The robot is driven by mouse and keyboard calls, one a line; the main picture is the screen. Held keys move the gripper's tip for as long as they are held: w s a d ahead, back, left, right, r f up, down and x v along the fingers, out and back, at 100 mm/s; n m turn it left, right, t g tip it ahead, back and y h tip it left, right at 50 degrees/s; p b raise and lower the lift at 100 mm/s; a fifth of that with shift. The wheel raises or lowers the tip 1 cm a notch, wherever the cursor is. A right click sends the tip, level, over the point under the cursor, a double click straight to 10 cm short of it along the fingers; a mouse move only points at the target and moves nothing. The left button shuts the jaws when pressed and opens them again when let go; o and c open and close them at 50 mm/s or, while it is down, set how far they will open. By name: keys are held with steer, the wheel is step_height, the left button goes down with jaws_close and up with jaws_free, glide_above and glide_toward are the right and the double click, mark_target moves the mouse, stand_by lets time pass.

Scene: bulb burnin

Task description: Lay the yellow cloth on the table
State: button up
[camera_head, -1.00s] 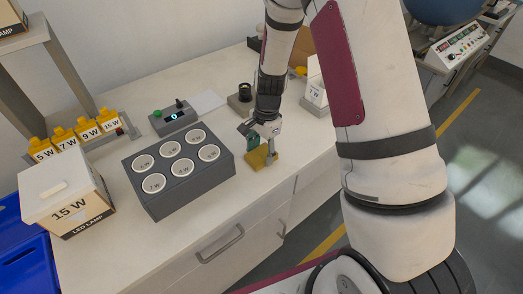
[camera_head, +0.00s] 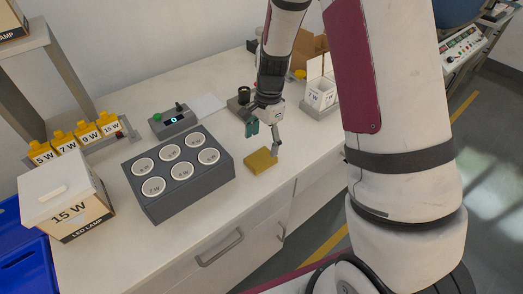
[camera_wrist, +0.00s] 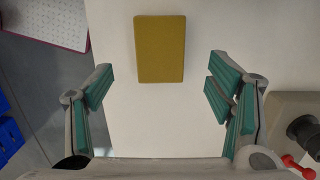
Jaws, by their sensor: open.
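The yellow cloth (camera_head: 261,160) is a folded, flat rectangle lying on the white table (camera_head: 225,205), right of the grey six-hole block and near the table's front edge. In the wrist view the cloth (camera_wrist: 160,49) lies flat at the top centre, beyond the fingertips. My gripper (camera_head: 264,139) is above and just behind the cloth in the head view. In the wrist view my gripper (camera_wrist: 158,85) has its teal-padded fingers wide apart with nothing between them, and the cloth is clear of both.
A grey block with labelled round holes (camera_head: 212,180) stands left of the cloth. A 15 W lamp box (camera_head: 70,200) is farther left. A dark socket base (camera_wrist: 300,125) is near my right finger.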

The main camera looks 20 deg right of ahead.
step_height(320, 180, up, 6)
step_height(320, 180, up, 9)
steer(key=n+t, duration=0.1)
steer(key=n, duration=0.2)
glide_above(264, 156)
steer(key=s, duration=0.4)
steer(key=s+r+n+t, duration=0.1)
steer(key=s+r+n, duration=0.2)
steer(key=s, duration=0.4)
steer(key=s+r+n+t, duration=0.1)
steer(key=s+r+n, duration=0.2)
steer(key=s, duration=0.4)
steer(key=s+r+n+t+h, duration=0.1)
steer(key=s+r+n, duration=0.3)
steer(key=s, duration=0.3)
steer(key=shift+s+a+n+t, duration=0.3)
steer(key=shift+a+n, duration=0.1)
steer(key=shift+n, duration=0.3)
